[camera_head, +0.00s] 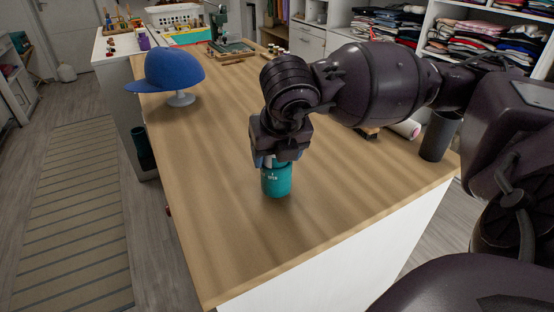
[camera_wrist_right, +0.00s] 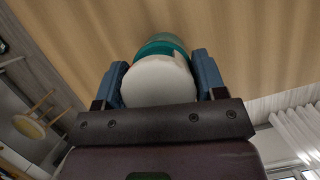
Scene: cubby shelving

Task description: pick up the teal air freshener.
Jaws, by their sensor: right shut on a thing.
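The teal air freshener (camera_head: 276,181) is a short cylinder with small pale lettering, upright at the wooden counter's near part. My right gripper (camera_head: 277,158) is over it from above and shut on its upper part. In the right wrist view, the blue fingers of the right gripper (camera_wrist_right: 162,85) stand on either side of the air freshener's white top (camera_wrist_right: 158,82), with its teal body beyond. I cannot tell whether its base touches the counter. The gripper hides most of its top in the head view. My left gripper is not in view.
The wooden counter (camera_head: 215,215) is clear in front and to the left. A blue cap (camera_head: 172,68) sits on a white stand at the left. A dark cylinder (camera_head: 438,136) and a pinkish roll (camera_head: 406,129) are at the right. A sewing machine (camera_head: 226,35) is far back.

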